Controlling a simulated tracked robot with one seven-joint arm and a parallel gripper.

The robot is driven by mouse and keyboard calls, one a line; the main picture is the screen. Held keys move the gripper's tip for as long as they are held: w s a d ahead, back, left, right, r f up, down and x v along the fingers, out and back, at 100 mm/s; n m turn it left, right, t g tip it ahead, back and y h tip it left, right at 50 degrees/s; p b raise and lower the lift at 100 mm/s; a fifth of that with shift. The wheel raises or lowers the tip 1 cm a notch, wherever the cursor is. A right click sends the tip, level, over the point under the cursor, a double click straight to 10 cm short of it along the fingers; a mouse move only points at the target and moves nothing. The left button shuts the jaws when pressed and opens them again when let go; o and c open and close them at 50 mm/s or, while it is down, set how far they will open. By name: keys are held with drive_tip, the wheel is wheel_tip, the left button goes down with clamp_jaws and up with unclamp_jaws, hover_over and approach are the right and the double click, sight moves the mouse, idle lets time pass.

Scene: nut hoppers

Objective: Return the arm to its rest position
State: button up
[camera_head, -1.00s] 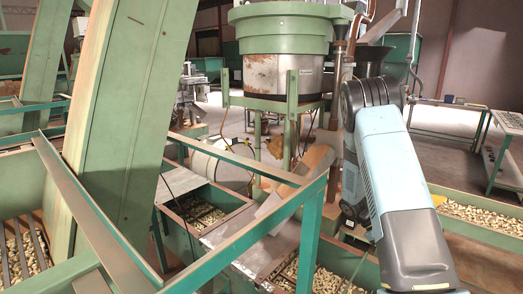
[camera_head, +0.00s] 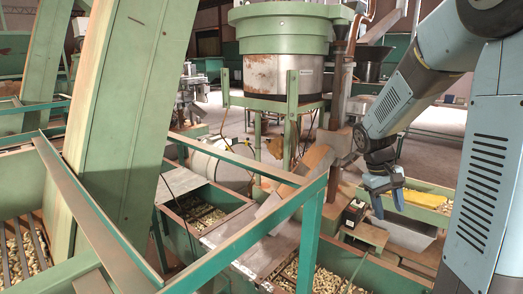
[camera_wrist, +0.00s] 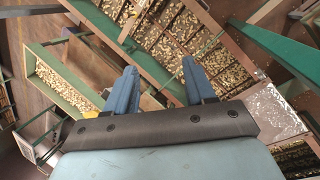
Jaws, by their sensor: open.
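My arm (camera_head: 415,85) is bent on the right side of the head view, and its end hangs down over the hoppers. My gripper (camera_head: 388,207) is open, with its blue fingers pointing down. In the wrist view my gripper (camera_wrist: 158,85) shows two blue fingers apart, with nothing held between them. The fingers are above the nut bins and touch nothing that I can see.
A green nut hopper (camera_head: 210,212) and a green frame rail (camera_head: 312,225) stand left of the gripper. A yellow item (camera_head: 428,198) lies by the right nut bin. A large round green machine (camera_head: 285,30) stands behind. The wrist view shows several nut compartments (camera_wrist: 185,25) below.

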drive_tip(key=s+a+r+t+y, duration=0.1)
drive_tip(key=s+a+r+t, duration=0.2)
drive_tip(key=s+a+r, duration=0.2)
drive_tip(key=s+a+r+m+t+y, duration=0.1)
drive_tip(key=s+a+r+t+y, duration=0.1)
drive_tip(key=s+a+r+t, duration=0.2)
drive_tip(key=s+a+r, duration=0.1)
drive_tip(key=s+r, duration=0.2)
drive_tip(key=s, duration=0.5)
drive_tip(key=shift+s+a+r+m, duration=0.25)
drive_tip(key=shift+a+r+m, duration=0.05)
drive_tip(key=shift+a+r, duration=0.1)
